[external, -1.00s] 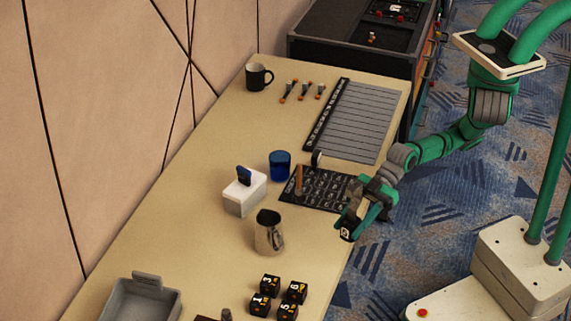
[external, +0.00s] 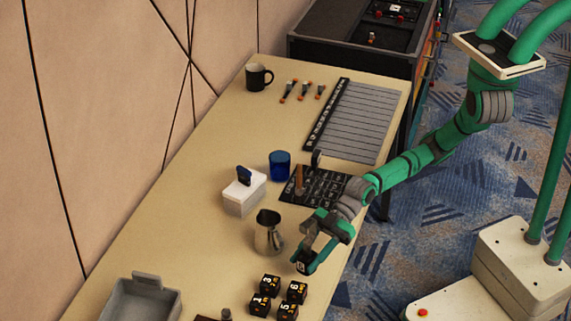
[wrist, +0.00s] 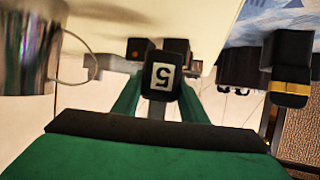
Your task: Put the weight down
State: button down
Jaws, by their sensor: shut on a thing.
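My gripper (external: 308,258) is shut on a black weight (external: 301,267), a small block with a white label. In the wrist view the weight (wrist: 162,76) sits between the green fingers of my gripper (wrist: 160,92), its label showing an upside-down 5. In the external view the gripper and weight are at the table's right edge, right of the metal pitcher and just above the group of black numbered cubes (external: 279,296). I cannot tell how high the weight is over the table (external: 185,225).
The metal pitcher (external: 267,238) stands close on the left and also shows in the wrist view (wrist: 25,50). A white box (external: 243,195), blue cup (external: 279,165) and black numbered mat (external: 325,183) lie farther back. A grey bin (external: 140,300) is at front left.

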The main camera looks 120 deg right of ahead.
aim_at(304, 272)
jog(key=shift+w+f, duration=0.4)
jog(key=shift+f, duration=1.5)
jog(key=shift+f, duration=0.1)
jog(key=c, duration=1.4)
grip_release()
jog(key=shift+f, duration=0.15)
jog(key=shift+o, duration=0.2)
jog(key=shift+d+r, duration=0.1)
jog(key=shift+r, duration=0.1)
jog(key=v, duration=1.2)
jog(key=shift+f, duration=0.1)
